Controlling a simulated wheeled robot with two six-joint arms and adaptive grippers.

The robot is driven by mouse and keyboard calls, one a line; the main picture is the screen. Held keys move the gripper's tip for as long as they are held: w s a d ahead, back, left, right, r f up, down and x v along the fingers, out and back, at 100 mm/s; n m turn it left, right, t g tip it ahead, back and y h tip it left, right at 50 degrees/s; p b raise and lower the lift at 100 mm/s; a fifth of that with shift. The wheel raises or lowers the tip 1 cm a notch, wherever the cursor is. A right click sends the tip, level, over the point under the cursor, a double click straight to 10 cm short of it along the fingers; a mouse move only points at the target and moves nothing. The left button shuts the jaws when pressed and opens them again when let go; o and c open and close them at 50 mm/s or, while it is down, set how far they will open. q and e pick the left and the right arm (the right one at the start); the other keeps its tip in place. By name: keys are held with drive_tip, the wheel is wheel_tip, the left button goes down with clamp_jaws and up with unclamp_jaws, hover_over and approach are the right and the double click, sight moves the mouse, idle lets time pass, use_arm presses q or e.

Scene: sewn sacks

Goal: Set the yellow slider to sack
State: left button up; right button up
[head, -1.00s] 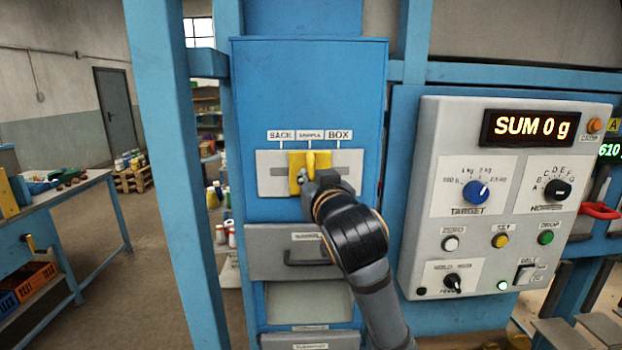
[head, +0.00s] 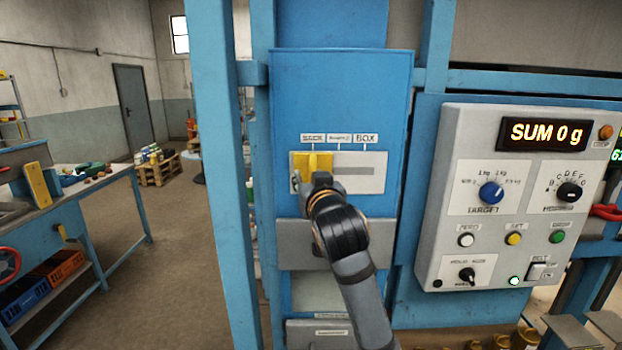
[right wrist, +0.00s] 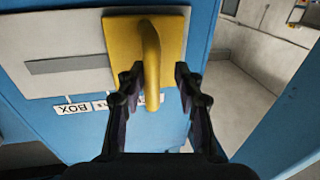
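The yellow slider (head: 317,165) is a plate with a raised handle on a pale panel (head: 372,172) of the blue cabinet. It sits at the left end of the slot, below the sack label (head: 313,138). In the right wrist view the slider (right wrist: 172,28) is upside down, at the right end of the slot. My right gripper (right wrist: 158,75) has its fingers apart on both sides of the handle. The left finger there is close against the handle, with a gap to the right finger. In the head view my right gripper (head: 318,184) covers the slider's lower part. My left gripper is not in view.
A grey control box (head: 482,265) with a display reading SUM 0 g stands to the right. A blue upright post (head: 222,180) stands left of the cabinet. A workbench (head: 95,182) is at the far left. A drawer front (head: 295,243) is below the slider.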

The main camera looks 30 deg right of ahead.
drive_tip(key=shift+d, duration=0.1)
drive_tip(key=shift+d+r, duration=0.1)
drive_tip(key=shift+r, duration=0.3)
wheel_tip(320, 180, up, 9)
drive_tip(key=shift+r, duration=0.15)
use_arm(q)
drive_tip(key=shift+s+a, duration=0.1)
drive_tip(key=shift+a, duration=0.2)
